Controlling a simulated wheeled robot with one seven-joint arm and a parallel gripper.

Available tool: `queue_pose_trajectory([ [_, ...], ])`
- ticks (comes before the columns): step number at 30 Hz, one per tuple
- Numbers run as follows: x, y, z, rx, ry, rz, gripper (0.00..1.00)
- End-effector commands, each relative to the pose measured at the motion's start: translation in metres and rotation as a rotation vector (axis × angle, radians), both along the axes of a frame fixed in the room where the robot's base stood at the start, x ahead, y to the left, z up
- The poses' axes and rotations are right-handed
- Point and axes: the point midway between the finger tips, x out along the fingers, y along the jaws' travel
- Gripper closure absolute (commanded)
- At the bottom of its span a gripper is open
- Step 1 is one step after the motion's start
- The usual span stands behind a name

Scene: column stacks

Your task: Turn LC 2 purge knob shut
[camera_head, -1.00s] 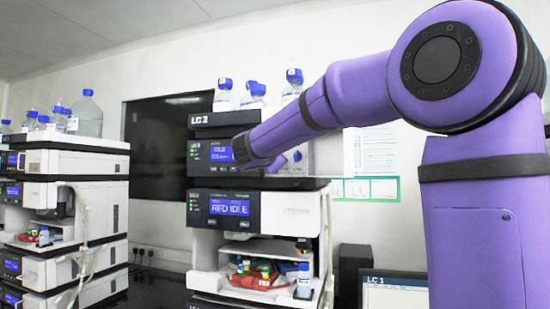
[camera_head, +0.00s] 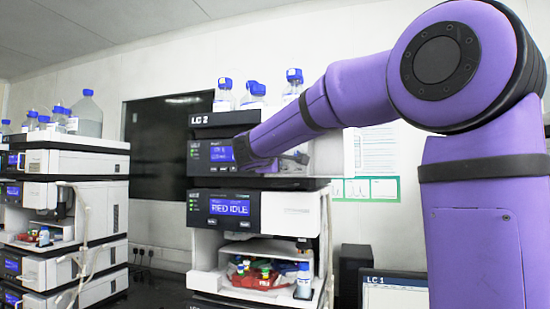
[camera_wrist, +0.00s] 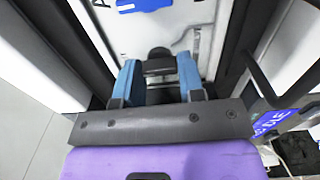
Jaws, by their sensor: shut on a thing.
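The LC 2 stack (camera_head: 222,120) stands in the middle of the head view, its upper module (camera_head: 212,150) partly covered by my arm. My gripper (camera_wrist: 158,72) shows in the wrist view with its two blue fingers on either side of a dark knob (camera_wrist: 159,54) on the module's front. The gripper is shut on this knob. In the head view the knob and the fingertips are hidden or too small to make out. The knob's turn angle cannot be read.
Bottles with blue caps (camera_head: 252,95) stand on top of the LC 2 stack. Another stack (camera_head: 75,165) stands at left, and an LC 1 monitor (camera_head: 395,290) at lower right.

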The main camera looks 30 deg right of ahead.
Motion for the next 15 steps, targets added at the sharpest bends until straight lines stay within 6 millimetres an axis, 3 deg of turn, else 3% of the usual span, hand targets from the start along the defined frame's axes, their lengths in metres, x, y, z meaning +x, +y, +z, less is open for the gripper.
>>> queue_pose_trajectory([
  [15,0.0001,0.0002,-0.0019,0.029,-0.033,0.000,0.88],
])
